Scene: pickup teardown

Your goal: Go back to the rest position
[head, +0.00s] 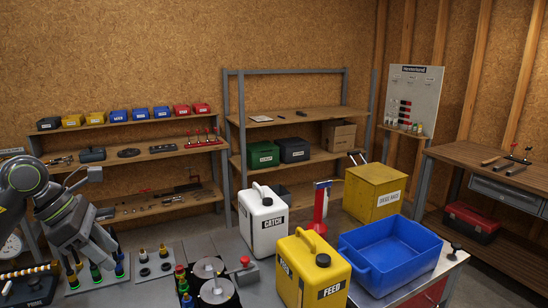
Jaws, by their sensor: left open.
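My left gripper (96,258) comes in from the left on a grey arm and points down. It is open, above or beside a row of small coloured connectors (95,274) on a grey plate at the bench's left. Its fingertips overlap that row in the picture, so I cannot tell whether they touch. I see nothing held in it. My right gripper is not in view.
A white CATCH canister (264,222), a yellow FEED canister (312,272) and a blue tub (392,250) stand on the bench. Two round discs (215,292) lie in front. A yellow box (374,191) stands behind. Shelves line the wall.

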